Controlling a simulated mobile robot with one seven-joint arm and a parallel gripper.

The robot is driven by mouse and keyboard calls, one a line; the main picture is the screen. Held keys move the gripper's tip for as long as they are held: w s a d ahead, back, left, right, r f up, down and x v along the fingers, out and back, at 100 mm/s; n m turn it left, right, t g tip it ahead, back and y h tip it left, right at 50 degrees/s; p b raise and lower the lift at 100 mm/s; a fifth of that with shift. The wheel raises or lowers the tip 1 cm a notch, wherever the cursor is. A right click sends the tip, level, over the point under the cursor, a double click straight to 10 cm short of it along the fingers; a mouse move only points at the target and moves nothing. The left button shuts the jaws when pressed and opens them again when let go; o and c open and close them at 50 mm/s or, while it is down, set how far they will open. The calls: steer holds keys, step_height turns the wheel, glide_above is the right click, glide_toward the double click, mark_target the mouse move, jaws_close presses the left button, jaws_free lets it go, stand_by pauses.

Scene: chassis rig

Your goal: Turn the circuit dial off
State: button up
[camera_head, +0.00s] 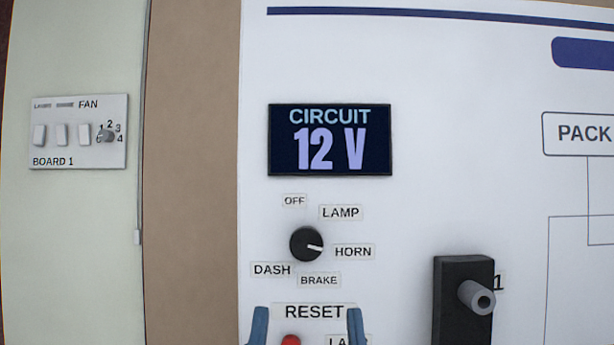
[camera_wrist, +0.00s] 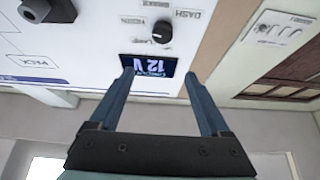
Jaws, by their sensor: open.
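The circuit dial (camera_head: 306,244) is a round black knob with a white mark, set on a white panel. Its mark points right and slightly down, nearest the HORN label (camera_head: 353,251). The OFF label (camera_head: 294,201) is above the dial, slightly left. The dial also shows in the wrist view (camera_wrist: 162,32), upside down. My gripper (camera_head: 307,316) has two blue fingers, open and empty, low in the head view below the dial. In the wrist view my gripper (camera_wrist: 159,75) has its fingertips apart, near the display, not touching the dial.
A dark display (camera_head: 330,140) above the dial reads CIRCUIT 12 V. A red button (camera_head: 290,340) sits below the RESET label. A black block with a grey cylinder (camera_head: 477,297) stands out at right. A switch plate (camera_head: 79,132) is on the wall at left.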

mark_target(306, 247)
step_height(306, 247, up, 5)
steer(key=g+p, duration=0.6)
steer(key=p, duration=2)
steer(key=w+b, duration=0.4)
steer(key=w, duration=0.6)
steer(key=shift+w+a, duration=0.1)
steer(key=shift+w, duration=0.2)
steer(key=shift+w+f, duration=0.2)
steer(key=shift+w, duration=0.55)
